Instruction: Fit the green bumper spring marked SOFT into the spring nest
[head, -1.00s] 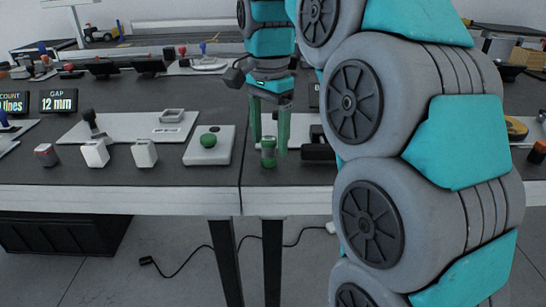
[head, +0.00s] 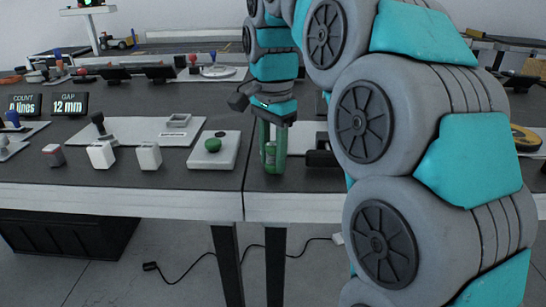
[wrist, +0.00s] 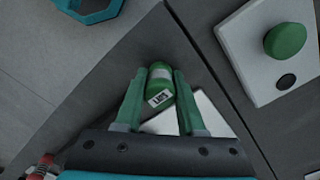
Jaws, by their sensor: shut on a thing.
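The green bumper spring is a small upright green cylinder with a pale band and a white label; it shows in the wrist view (wrist: 160,74) between my fingertips. The label's lettering is too small to read surely. My gripper (head: 273,152) is shut on the spring, with one green finger on each side; the wrist view also shows the gripper (wrist: 160,88). In the head view the spring is mostly hidden by the fingers, low over or on the dark table top near its front edge. I cannot tell for sure which fixture is the spring nest.
A white block with a green knob (head: 213,146) stands just left of my gripper. Two white blocks (head: 148,156) and a red-topped piece (head: 54,155) are farther left. A white plate (head: 130,132) with a raised square frame lies behind. A black fixture (head: 320,153) is close on the right.

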